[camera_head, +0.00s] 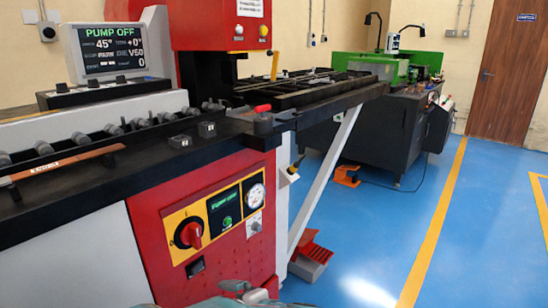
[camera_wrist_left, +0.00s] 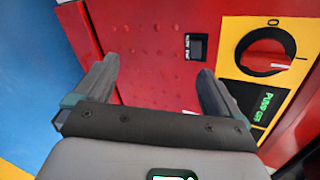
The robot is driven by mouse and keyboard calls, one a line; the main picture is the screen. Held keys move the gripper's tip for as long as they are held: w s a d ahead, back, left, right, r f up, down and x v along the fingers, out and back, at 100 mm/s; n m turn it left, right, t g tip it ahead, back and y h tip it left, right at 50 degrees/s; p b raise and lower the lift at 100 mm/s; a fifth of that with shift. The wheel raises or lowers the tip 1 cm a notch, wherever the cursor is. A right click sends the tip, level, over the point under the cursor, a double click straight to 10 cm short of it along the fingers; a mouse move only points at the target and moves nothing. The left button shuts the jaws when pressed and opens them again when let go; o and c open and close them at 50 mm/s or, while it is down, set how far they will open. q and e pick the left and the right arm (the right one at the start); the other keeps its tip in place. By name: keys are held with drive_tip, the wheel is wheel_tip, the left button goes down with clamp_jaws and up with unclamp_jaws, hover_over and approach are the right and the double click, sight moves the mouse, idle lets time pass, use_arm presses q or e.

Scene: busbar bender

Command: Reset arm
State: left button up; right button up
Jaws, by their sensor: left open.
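The red busbar bender has a yellow control panel (camera_head: 177,245) on its front. It carries a red rotary switch (camera_head: 188,235), a small display (camera_head: 224,206) reading PUMP OFF and a round gauge (camera_head: 257,198). In the left wrist view the switch (camera_wrist_left: 266,52) and the display (camera_wrist_left: 266,101) are at the right. My left gripper (camera_wrist_left: 155,74) is open and empty, facing the red front, with its fingers left of the switch and apart from it. My right gripper is not in view.
A monitor (camera_head: 110,48) reading PUMP OFF and 45° stands on the machine. A copper-coloured bar (camera_head: 62,164) lies at the left of the black bed. A red foot pedal (camera_head: 312,252) is on the floor beside the slanted white leg (camera_head: 325,182). The blue floor (camera_head: 370,225) at the right is open.

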use_arm(q)
drive_tip(key=s+a+f+n+g+h+p, duration=0.1)
drive_tip(key=s+f+g+h+p, duration=0.25)
drive_tip(key=s+p, duration=0.35)
drive_tip(key=s+a+f+n+g+h+p, duration=0.1)
drive_tip(key=s+f+g+h+p, duration=0.3)
drive_tip(key=s, duration=0.6)
drive_tip(key=s+r+n+h+p, duration=0.6)
drive_tip(key=s+r+n+p, duration=0.3)
drive_tip(key=p, duration=0.5)
drive_tip(key=shift+s+d+r+n+t+h, duration=0.2)
drive_tip(key=shift+n+t+h, duration=0.15)
drive_tip(key=shift+n, duration=0.55)
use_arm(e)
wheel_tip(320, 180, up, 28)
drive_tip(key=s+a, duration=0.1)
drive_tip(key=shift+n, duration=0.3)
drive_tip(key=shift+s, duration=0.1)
